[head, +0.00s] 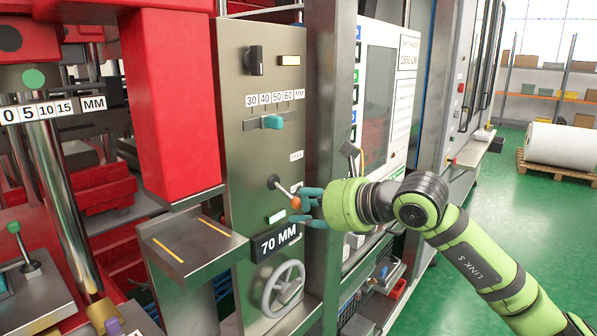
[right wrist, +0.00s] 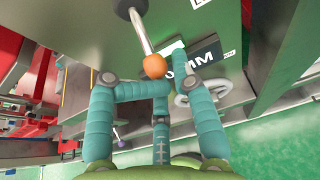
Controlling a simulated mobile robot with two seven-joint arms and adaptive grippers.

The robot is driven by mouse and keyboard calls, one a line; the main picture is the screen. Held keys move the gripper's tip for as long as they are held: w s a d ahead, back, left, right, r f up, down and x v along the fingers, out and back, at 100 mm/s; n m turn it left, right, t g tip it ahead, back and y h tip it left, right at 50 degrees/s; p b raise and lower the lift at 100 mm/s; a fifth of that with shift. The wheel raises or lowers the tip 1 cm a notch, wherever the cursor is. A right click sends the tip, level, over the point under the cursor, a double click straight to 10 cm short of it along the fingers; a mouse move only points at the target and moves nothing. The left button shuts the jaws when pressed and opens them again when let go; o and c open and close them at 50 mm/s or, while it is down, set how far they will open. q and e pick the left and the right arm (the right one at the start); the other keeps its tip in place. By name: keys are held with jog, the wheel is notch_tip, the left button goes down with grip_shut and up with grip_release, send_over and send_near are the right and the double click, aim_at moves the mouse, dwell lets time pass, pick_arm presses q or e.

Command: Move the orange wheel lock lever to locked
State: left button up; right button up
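The wheel lock lever is a metal rod with an orange ball knob (head: 296,203). It slopes down to the right from a dark pivot on the grey panel, above the "70 MM" display. In the right wrist view the orange knob (right wrist: 155,66) is close ahead of the teal fingers. My right gripper (head: 304,206) is at the knob, with its fingers apart above and below it. It looks open; I cannot tell whether a finger touches the knob. My left gripper is not in view.
The handwheel (head: 283,289) is below the display (head: 277,242). A teal slider (head: 272,122) and black rotary switch (head: 254,61) are higher on the panel. A grey shelf (head: 193,243) juts out at left under a red block.

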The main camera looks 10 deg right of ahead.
jog(key=shift+s+d+f, duration=0.1)
jog(key=shift+s+d, duration=0.05)
jog(key=shift+d, duration=0.05)
jog(key=s+d+b, duration=0.4)
jog(key=s, duration=0.1)
jog(key=shift+s+d, duration=0.15)
jog(key=shift+s, duration=0.15)
dwell(0.3)
